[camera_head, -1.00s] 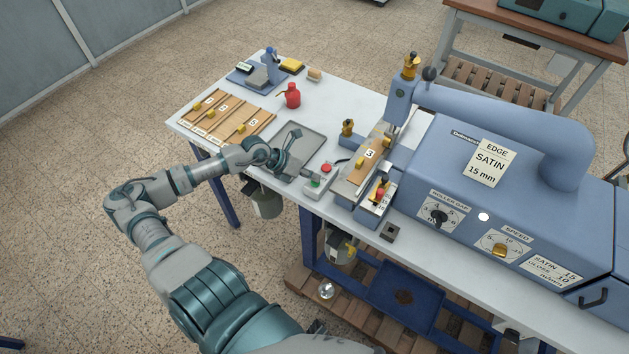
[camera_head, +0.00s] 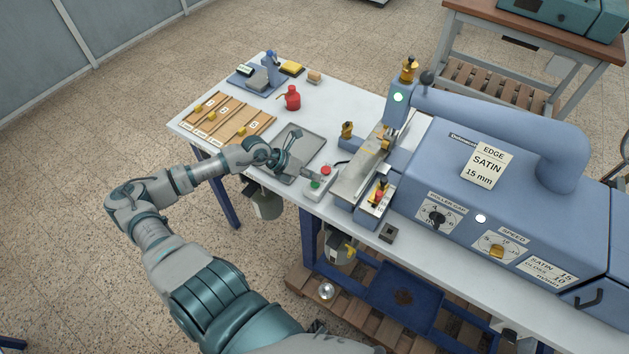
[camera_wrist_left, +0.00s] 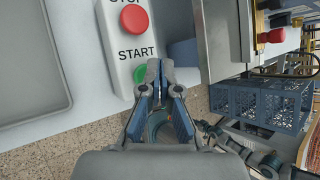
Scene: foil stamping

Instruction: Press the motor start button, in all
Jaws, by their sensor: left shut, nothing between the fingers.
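A small grey control box (camera_head: 320,182) stands at the table's front edge. It has a red STOP button (camera_wrist_left: 134,19) and a green START button (camera_wrist_left: 140,73). My left gripper (camera_wrist_left: 160,70) is shut and empty. In the wrist view its tips are beside the green button and partly cover its right side; I cannot tell whether they touch. A green lamp (camera_head: 398,97) glows on the machine's upright. My right gripper is not in view.
The blue machine (camera_head: 500,205) with knobs and a SATIN 15 mm card is on the right. A grey tray (camera_head: 312,146) lies by the box. Wooden boards (camera_head: 222,120), a red can (camera_head: 292,98) and a blue stand (camera_head: 270,68) are further left. The machine's bed (camera_head: 358,180) is bare.

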